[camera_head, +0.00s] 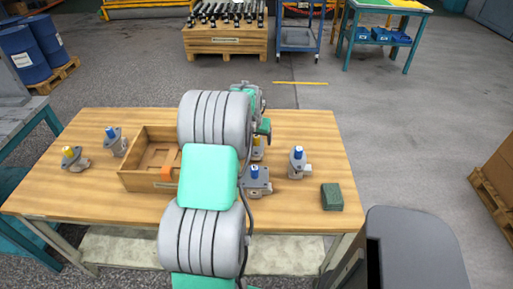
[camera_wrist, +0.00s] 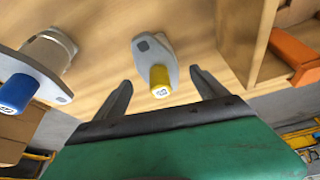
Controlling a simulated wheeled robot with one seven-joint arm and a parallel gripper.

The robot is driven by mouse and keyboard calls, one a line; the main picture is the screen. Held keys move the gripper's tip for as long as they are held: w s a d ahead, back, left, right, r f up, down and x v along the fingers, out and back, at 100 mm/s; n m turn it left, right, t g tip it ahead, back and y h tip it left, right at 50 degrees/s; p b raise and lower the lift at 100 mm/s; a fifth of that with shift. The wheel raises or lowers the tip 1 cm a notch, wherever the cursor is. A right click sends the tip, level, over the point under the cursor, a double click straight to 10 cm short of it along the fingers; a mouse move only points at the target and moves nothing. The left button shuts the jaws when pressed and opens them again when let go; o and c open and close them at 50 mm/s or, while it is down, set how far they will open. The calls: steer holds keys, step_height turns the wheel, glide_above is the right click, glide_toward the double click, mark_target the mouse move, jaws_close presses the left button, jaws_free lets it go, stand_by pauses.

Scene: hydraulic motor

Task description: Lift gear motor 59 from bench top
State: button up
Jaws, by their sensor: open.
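Several grey gear motors with yellow or blue shaft caps stand on the wooden bench top (camera_head: 310,205). I cannot tell which is number 59, as the cap marks are too small. In the wrist view, a yellow-capped motor (camera_wrist: 154,62) lies between and just beyond the fingertips of my gripper (camera_wrist: 165,88). My gripper is open, and no contact shows. This motor appears to be the yellow-capped one (camera_head: 257,149) partly hidden behind my arm in the head view. A blue-capped motor (camera_wrist: 40,68) stands to its left in the wrist view.
A wooden box (camera_head: 140,181) with an orange piece (camera_head: 170,162) stands left of my arm. Two blue-capped motors (camera_head: 256,181) (camera_head: 297,163) stand right of it. A dark green block (camera_head: 332,197) sits near the front right. Two more motors (camera_head: 74,158) (camera_head: 116,142) stand far left.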

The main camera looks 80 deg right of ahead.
steer(key=shift+x, duration=1)
jaws_close()
steer(key=shift+d+r, duration=0.1)
steer(key=shift+r, duration=0.1)
